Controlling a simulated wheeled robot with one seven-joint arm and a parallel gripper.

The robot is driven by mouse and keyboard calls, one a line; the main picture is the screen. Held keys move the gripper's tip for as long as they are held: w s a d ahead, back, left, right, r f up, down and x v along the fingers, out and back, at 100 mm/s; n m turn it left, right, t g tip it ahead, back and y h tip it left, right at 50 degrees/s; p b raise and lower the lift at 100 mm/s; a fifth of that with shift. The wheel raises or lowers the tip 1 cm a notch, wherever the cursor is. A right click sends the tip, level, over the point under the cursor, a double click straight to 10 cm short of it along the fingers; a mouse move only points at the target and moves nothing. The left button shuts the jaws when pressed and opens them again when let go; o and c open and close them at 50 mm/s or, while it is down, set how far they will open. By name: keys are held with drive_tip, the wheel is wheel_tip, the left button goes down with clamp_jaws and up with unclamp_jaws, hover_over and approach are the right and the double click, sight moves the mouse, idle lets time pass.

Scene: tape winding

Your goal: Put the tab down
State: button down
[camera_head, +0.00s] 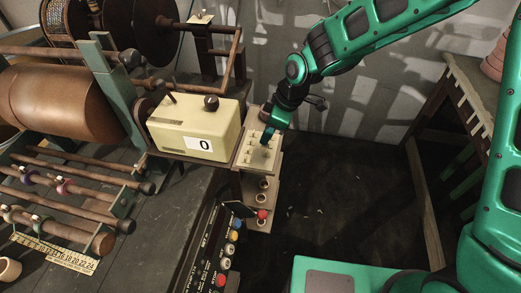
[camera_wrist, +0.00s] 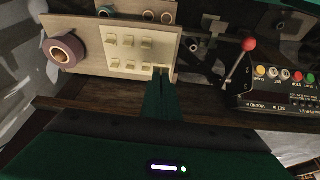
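A cream board (camera_head: 250,160) bears several small pale tabs and stands just right of the cream counter box reading 0. The wrist view shows the board (camera_wrist: 92,45) from close by, with pale tabs (camera_wrist: 130,65) in two rows. My gripper (camera_head: 268,134) points down at the board's right part in the head view. In the wrist view its dark green fingers (camera_wrist: 161,75) lie close together at the board's lower right corner. A pale sliver shows between the fingertips; I cannot tell whether it is a gripped tab or the board behind.
The counter box (camera_head: 197,130) has a dark knob on top. A purple-and-tan tape roll (camera_wrist: 66,50) sits at the board's left end in the wrist view. A red-knobbed lever (camera_wrist: 249,45) and a button panel (camera_wrist: 285,80) stand to the right. Dark floor lies open right of the bench.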

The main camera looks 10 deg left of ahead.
wheel_tip(320, 180, down, 10)
drive_tip(key=shift+r, duration=0.1)
idle(0.4)
drive_tip(key=c, duration=2)
unclamp_jaws()
drive_tip(key=shift+c, duration=0.2)
drive_tip(key=v, duration=1.2)
